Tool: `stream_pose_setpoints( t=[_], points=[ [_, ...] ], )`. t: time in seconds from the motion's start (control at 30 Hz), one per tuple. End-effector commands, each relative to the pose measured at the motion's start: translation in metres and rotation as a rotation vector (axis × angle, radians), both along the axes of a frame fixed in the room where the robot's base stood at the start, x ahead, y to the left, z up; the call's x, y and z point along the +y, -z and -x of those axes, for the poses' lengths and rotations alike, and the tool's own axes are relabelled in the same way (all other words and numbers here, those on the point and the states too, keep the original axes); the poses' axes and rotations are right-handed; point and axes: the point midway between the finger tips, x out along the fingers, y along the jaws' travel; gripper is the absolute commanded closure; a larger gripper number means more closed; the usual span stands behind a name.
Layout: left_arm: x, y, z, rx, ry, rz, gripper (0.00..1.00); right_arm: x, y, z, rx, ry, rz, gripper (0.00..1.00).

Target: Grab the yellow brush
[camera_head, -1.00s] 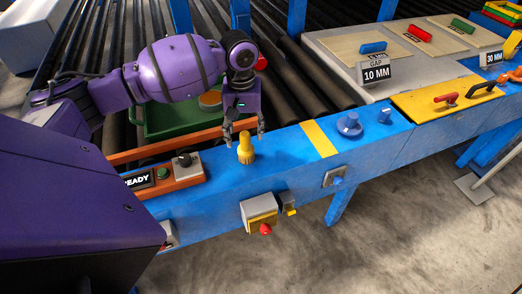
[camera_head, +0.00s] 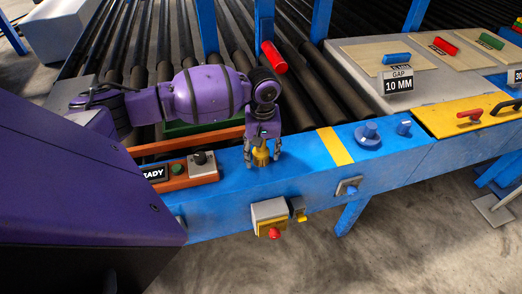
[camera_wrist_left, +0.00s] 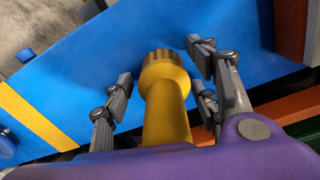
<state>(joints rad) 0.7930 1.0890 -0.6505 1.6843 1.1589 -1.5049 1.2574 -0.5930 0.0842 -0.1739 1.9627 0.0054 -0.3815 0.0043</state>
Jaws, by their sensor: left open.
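The yellow brush (camera_head: 261,156) stands upright on the blue rail (camera_head: 300,160), handle up. In the left wrist view the brush (camera_wrist_left: 165,100) lies between the spread fingers, with its brown bristle end at the rail. My left gripper (camera_head: 263,160) is open around the brush from above, and gaps show between the fingers and the brush in the left wrist view (camera_wrist_left: 160,95). The gripper hides part of the brush in the head view. My right gripper is not in view.
An orange control panel (camera_head: 190,178) with a black knob and green button is just left of the gripper. Blue knobs (camera_head: 367,133) stand to the right, past a yellow stripe. A red button (camera_head: 274,233) is on the rail's front.

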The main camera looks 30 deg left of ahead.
Motion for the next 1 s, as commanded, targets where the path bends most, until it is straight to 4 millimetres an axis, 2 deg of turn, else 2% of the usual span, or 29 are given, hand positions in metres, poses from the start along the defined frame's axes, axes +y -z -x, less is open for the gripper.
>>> stream_pose_setpoints(
  t=[0.07,0.4,0.43,0.77,1.0],
  points=[
    [0.0,-0.001,0.0,-0.001,0.0,-0.001,0.47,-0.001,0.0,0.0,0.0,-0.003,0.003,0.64],
    [0.0,-0.001,0.0,-0.001,0.0,-0.001,0.91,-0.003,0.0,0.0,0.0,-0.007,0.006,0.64],
    [0.0,-0.001,0.0,-0.001,0.0,0.0,0.93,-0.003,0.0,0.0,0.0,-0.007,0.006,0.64],
    [0.0,-0.006,-0.001,-0.002,0.0,0.0,0.93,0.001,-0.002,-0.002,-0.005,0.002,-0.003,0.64],
    [0.0,-0.035,-0.002,-0.005,-0.001,0.001,0.93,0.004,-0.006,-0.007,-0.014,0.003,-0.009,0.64]
  ],
)
